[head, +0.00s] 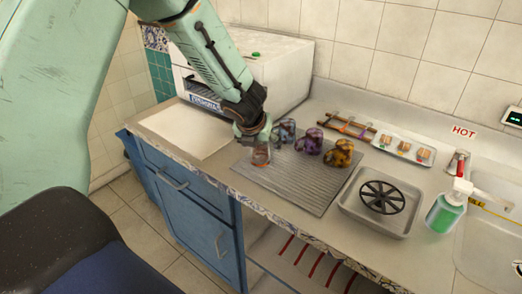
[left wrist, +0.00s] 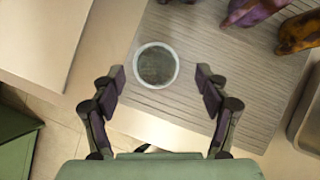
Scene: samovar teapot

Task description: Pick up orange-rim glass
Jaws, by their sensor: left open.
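The glass (head: 261,157) stands on the left part of the ribbed grey mat (head: 305,182), near its front edge, with an orange tint in the head view. In the left wrist view the glass (left wrist: 156,65) is seen from above as a pale round rim with a dark inside. My left gripper (head: 253,134) is over the glass in the head view. In the left wrist view its open fingers (left wrist: 160,88) stand to either side of the glass, with gaps between. My right gripper is not in view.
A metal tray with a black wheel-shaped piece (head: 381,197) and a green soap bottle (head: 443,213) are farther right. A white board (head: 186,127) lies left.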

